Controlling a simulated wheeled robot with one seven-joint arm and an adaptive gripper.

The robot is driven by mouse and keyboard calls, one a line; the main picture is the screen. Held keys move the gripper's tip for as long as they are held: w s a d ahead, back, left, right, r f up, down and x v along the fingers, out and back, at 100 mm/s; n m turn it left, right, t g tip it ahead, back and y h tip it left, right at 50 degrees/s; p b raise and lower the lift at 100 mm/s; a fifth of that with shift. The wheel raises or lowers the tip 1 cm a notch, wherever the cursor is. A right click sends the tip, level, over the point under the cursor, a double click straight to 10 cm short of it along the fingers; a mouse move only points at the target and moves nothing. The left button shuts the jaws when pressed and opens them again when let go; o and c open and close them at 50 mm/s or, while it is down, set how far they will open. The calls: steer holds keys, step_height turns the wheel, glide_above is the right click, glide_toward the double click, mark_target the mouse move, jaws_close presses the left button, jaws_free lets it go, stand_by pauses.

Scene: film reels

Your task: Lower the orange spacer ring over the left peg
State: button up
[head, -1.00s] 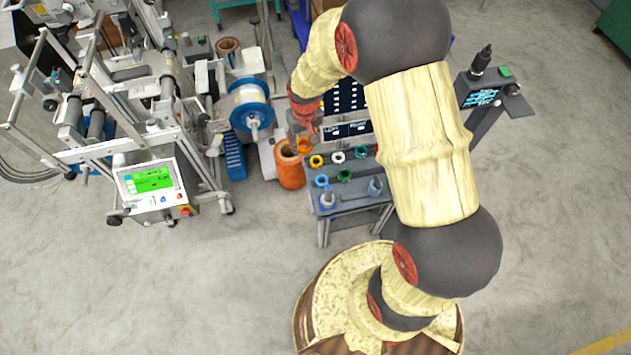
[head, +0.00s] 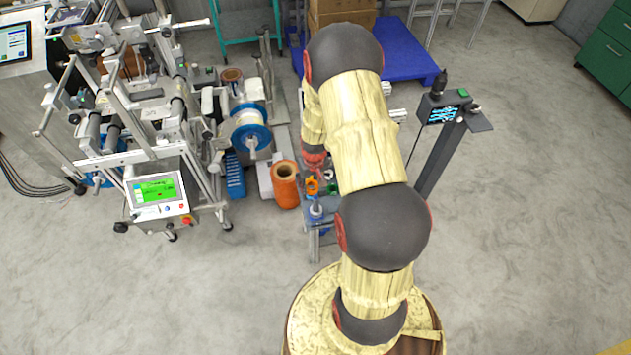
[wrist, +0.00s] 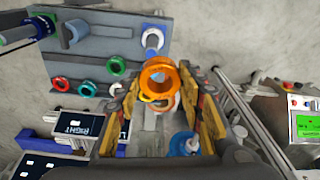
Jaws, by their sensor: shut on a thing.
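The orange spacer ring (wrist: 160,78) is between the two fingers of my gripper (wrist: 160,100) in the wrist view, and my gripper is shut on it. In the head view the ring (head: 312,187) shows just behind the left peg (head: 316,209), below my red wrist part. In the wrist view the left peg (wrist: 152,42), grey with a bluish band, shows just beyond the ring. The ring covers part of it, so I cannot tell the gap between them. The right peg (wrist: 73,31) stands apart at the upper left of that view.
A grey rack (wrist: 100,48) carries the pegs and several coloured rings, including a green ring (wrist: 116,66) and a blue ring (wrist: 115,89). A dark panel marked RIGHT (wrist: 76,124) is at the rack's edge. An orange roll (head: 285,185) stands left of the rack.

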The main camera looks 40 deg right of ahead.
mark_target(317, 199)
steer(key=shift+s+d+f, duration=0.2)
steer(key=shift+s+d, duration=0.3)
steer(key=shift+d, duration=0.15)
steer(key=shift+f, duration=0.2)
steer(key=shift+f+b, duration=1.6)
steer(key=shift+f, duration=0.55)
steer(key=shift+f+b, duration=1.15)
steer(key=shift+f, duration=0.4)
steer(key=shift+f, duration=0.35)
steer(key=shift+f+b, duration=1.45)
steer(key=shift+f, duration=0.2)
steer(key=o, duration=1.2)
steer(key=shift+c, duration=0.2)
steer(key=shift+o, duration=0.5)
